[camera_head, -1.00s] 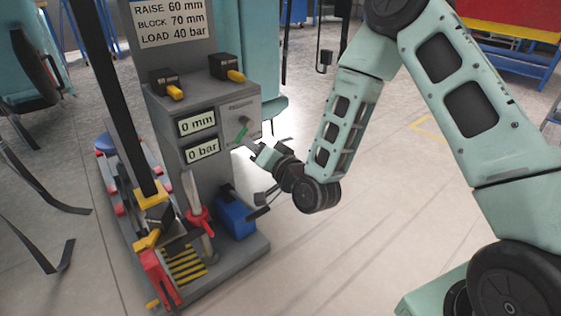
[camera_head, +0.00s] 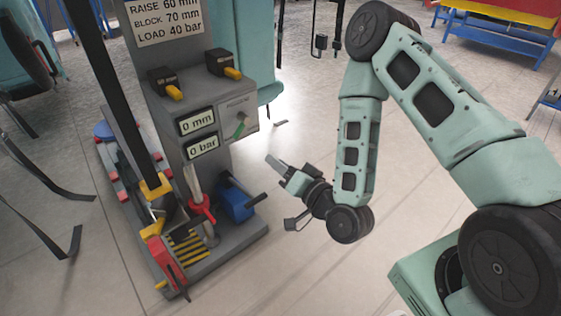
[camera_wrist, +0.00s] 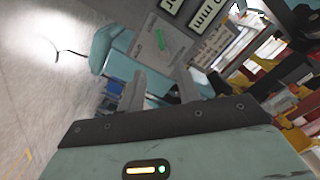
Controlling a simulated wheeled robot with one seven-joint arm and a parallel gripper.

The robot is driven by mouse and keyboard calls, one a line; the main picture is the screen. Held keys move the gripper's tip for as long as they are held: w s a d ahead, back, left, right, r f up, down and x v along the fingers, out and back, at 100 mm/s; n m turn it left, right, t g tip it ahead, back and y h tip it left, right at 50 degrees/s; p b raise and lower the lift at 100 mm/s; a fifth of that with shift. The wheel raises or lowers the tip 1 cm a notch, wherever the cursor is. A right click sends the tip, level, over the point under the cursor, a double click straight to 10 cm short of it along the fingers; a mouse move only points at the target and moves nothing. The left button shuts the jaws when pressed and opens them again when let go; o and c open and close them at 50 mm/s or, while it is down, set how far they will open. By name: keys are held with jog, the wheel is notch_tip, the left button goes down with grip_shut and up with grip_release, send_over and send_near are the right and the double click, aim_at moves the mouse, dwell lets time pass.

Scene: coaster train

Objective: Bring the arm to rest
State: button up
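My arm is bent, with its elbow high at the right and its forearm hanging down in the head view. My gripper (camera_head: 278,167) is in the air to the right of the grey machine column (camera_head: 207,110), clear of it. In the wrist view my two fingers (camera_wrist: 160,88) stand apart with nothing between them, so it is open and empty.
The column has displays reading 0 mm (camera_head: 196,121) and 0 bar (camera_head: 202,147), yellow-tipped switches, a red-collared handle (camera_head: 201,211) and a blue block (camera_head: 236,203). The floor right of the column is clear.

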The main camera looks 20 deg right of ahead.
dwell(0.3)
jog(key=s+a+r+n+g+y, duration=0.1)
jog(key=s+a+n+g, duration=0.2)
jog(key=a+n+g, duration=0.65)
jog(key=s+d+r+n+g+h, duration=0.1)
jog(key=s+r+g+h, duration=0.2)
jog(key=s, duration=0.4)
jog(key=s+d+r+n+g+h+p, duration=0.1)
jog(key=s+d+r+n+g, duration=0.1)
jog(key=s+r, duration=0.4)
jog(key=s+d+r+n+g+h, duration=0.1)
jog(key=s+r+g+h, duration=0.2)
jog(key=s, duration=0.5)
notch_tip(320, 180, up, 28)
jog(key=y+p, duration=0.1)
jog(key=p, duration=2.6)
jog(key=shift+w+a+p, duration=0.15)
jog(key=shift+w+p, duration=0.05)
jog(key=shift+p, duration=0.2)
